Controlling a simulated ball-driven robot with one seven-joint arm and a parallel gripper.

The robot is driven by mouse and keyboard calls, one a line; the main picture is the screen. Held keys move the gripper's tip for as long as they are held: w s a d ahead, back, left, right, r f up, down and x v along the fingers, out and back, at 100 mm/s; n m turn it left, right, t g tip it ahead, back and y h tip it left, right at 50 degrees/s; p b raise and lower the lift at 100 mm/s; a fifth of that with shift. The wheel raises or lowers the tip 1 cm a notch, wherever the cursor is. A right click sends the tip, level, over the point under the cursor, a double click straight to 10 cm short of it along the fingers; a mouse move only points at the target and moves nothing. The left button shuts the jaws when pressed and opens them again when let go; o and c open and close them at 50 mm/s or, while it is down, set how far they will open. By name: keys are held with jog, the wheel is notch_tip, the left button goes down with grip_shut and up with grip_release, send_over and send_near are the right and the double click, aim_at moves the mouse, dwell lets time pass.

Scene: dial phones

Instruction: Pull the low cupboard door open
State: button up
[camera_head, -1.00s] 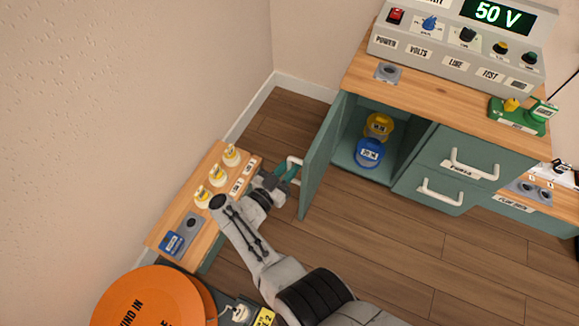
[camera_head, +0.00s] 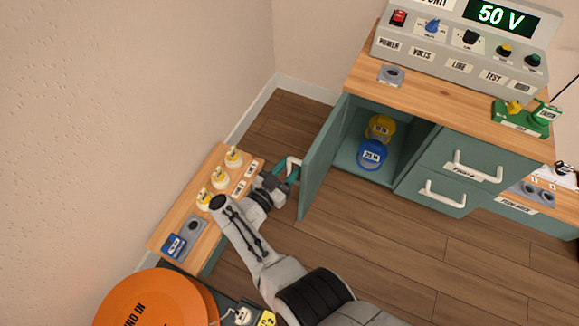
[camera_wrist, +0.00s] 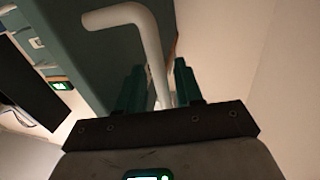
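The low cupboard door (camera_head: 322,158) is a teal panel standing wide open, swung out from the cupboard (camera_head: 350,167) under the wooden top. Its white bar handle (camera_head: 292,163) is on the door's left face. My gripper (camera_head: 283,178) is at this handle. In the wrist view the handle (camera_wrist: 151,48) runs down between the two teal fingers of my gripper (camera_wrist: 158,88). The fingers stand either side of the bar; whether they press on it I cannot tell. A yellow spool (camera_head: 380,127) and a blue spool (camera_head: 372,155) are inside the cupboard.
Two drawers (camera_head: 459,163) are right of the cupboard. A control unit (camera_head: 455,62) reading 50 V stands above. A low wooden bench (camera_head: 180,213) with several pale knobs is at left, close to my arm. An orange disc (camera_head: 150,300) is lower left. The floor right of the door is clear.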

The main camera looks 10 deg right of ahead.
jog(key=v, duration=1)
jog(key=shift+s+a, duration=0.25)
jog(key=shift+s, duration=0.05)
